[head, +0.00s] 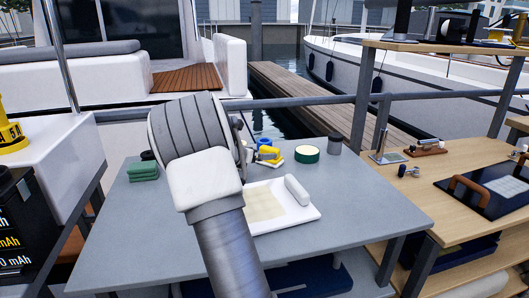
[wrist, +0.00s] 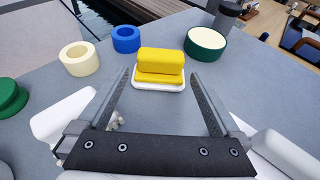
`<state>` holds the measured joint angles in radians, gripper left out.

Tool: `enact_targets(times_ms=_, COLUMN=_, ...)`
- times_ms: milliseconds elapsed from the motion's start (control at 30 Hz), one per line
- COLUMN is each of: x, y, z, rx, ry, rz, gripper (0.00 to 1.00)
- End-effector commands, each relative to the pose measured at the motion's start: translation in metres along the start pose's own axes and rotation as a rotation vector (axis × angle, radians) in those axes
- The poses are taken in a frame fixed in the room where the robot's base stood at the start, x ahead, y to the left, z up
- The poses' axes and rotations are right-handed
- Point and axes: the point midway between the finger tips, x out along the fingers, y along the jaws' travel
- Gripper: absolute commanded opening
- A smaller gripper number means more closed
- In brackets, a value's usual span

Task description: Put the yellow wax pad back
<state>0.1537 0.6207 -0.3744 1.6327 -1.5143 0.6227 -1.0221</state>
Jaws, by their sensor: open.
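The yellow wax pad (wrist: 160,62) is a two-tiered block with a narrower top. It rests on a small white tray (wrist: 158,86) on the grey table. In the wrist view my gripper (wrist: 161,76) is open, its fingers reaching toward either side of the pad; I cannot tell whether they touch it. In the head view the yellow pad (head: 269,154) shows just right of my arm, on the table's far half.
Near the pad are a cream ring (wrist: 80,60), a blue ring (wrist: 126,40), a green round tin (wrist: 206,44) and a dark cup (wrist: 227,16). A white board (head: 290,220) with a pale roll (head: 297,190) lies nearer. Green pads (head: 143,172) lie left. The table's right side is clear.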

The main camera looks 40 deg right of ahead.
Motion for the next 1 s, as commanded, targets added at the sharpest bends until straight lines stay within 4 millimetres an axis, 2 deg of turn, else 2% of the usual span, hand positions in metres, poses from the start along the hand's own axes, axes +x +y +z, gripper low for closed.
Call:
enact_targets(times_ms=33, x=-0.015, y=0.001, z=0.003, rx=-0.001, ry=0.000, rz=0.004, gripper=1.00)
enact_targets(times_ms=100, x=-0.030, y=0.001, z=0.002, rx=0.000, ry=0.001, rz=0.004, gripper=1.00)
enact_targets(times_ms=300, x=-0.064, y=0.001, z=0.002, rx=0.000, ry=0.000, rz=0.002, gripper=1.00)
enact_targets(times_ms=667, x=-0.084, y=-0.005, z=0.001, rx=0.048, ry=0.016, rz=-0.004, gripper=1.00)
enact_targets(times_ms=767, x=-0.102, y=-0.016, z=0.003, rx=0.179, ry=0.065, rz=-0.013, gripper=1.00)
enact_targets(times_ms=867, x=-0.132, y=-0.034, z=0.002, rx=0.389, ry=0.149, rz=-0.035, gripper=1.00)
enact_targets(times_ms=1000, x=-0.183, y=-0.061, z=-0.009, rx=0.712, ry=0.294, rz=-0.082, gripper=1.00)
